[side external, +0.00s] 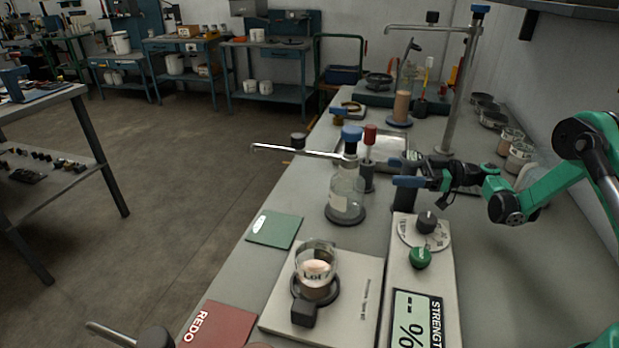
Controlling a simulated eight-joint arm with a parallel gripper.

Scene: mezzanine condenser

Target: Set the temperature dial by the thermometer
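A black dial knob (426,222) sits on a round white scale at the far end of a pale control box (401,262). A green knob (420,257) is just nearer, above a display (419,320) marked "STRENGTH" and "%". The dial's setting is too small to read. I cannot make out a thermometer for certain; a slim red-topped upright piece (369,150) stands beside the flask. My gripper (409,168) is beyond the box and above the bench, pointing left. Its blue-tipped fingers appear apart, with nothing seen between them. It is not touching either knob.
A glass flask (346,193) stands under a clamp rod. A beaker of pale contents (316,263) stands on a flat white unit (350,300). A green mat (274,229) and red "REDO" mat (218,326) lie left. A tall metal stand (456,100) rises behind my gripper.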

